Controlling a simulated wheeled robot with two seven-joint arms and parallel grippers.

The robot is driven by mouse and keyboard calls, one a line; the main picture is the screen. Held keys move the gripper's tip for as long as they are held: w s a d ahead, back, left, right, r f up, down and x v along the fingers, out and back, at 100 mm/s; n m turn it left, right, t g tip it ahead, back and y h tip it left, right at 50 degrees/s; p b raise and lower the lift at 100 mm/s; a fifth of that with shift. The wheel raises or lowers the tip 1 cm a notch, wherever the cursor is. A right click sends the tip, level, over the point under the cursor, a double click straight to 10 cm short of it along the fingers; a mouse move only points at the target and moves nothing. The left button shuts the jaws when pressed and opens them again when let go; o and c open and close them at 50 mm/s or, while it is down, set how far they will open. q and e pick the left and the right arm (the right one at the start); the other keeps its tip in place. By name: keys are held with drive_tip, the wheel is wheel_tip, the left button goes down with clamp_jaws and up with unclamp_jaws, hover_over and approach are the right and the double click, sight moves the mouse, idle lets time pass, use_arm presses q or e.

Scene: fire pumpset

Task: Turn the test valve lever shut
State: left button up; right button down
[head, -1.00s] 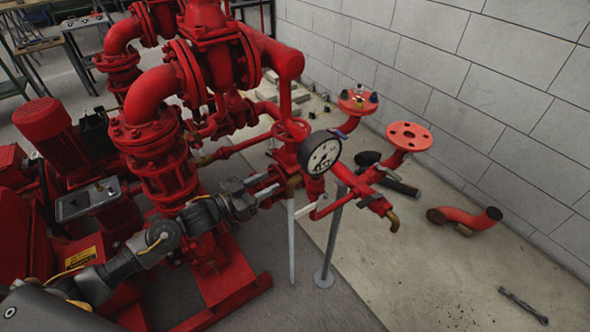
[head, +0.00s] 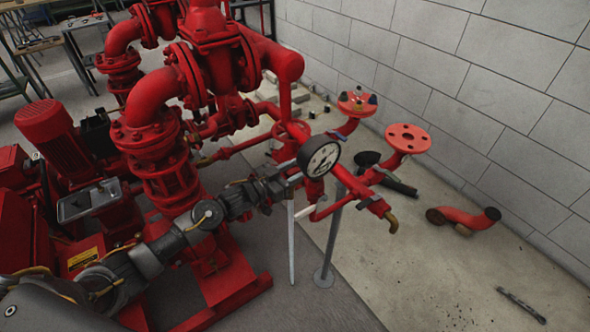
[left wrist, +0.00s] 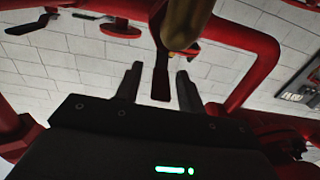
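My left gripper (head: 290,180) reaches in from the left, just below the round pressure gauge (head: 319,159). In the left wrist view its two fingers (left wrist: 160,78) are apart, so it is open. A dark red flat bar, apparently the test valve lever (left wrist: 160,82), shows in the gap between the fingers; contact cannot be told. A brass fitting (left wrist: 188,22) is just above the fingers. In the head view the gripper hides the brass fitting and most of the valve. My right gripper is not in view.
Red pump pipework (head: 160,140) stands close behind my left arm. A grey support post (head: 330,240) and a thin red pipe (head: 326,212) are right of the gripper. A loose red elbow pipe (head: 466,219) lies on the floor by the block wall (head: 480,90).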

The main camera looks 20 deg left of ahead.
use_arm(q)
clamp_jaws()
drive_tip(key=shift+d+r, duration=0.1)
drive_tip(key=shift+s+d+r+n+t+y+p, duration=0.1)
drive_tip(key=shift+s+d+n+t+y+p, duration=0.1)
drive_tip(key=shift+n+t+y+p, duration=0.25)
drive_tip(key=shift+s+d+r+n+t+y+p, duration=0.15)
drive_tip(key=shift+d+n+t+y+p, duration=0.1)
drive_tip(key=shift+n+y+p, duration=0.4)
drive_tip(key=y, duration=0.1)
drive_tip(key=n+t+y+p, duration=0.1)
drive_tip(key=d+n+y, duration=0.1)
drive_tip(key=shift+s+f+t+y, duration=0.2)
drive_tip(key=shift+f+t+y, duration=0.1)
drive_tip(key=shift+t+y, duration=0.1)
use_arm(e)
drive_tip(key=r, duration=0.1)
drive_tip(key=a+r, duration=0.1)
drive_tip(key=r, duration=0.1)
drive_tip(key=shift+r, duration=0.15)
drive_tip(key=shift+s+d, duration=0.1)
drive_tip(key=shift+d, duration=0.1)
use_arm(q)
unclamp_jaws()
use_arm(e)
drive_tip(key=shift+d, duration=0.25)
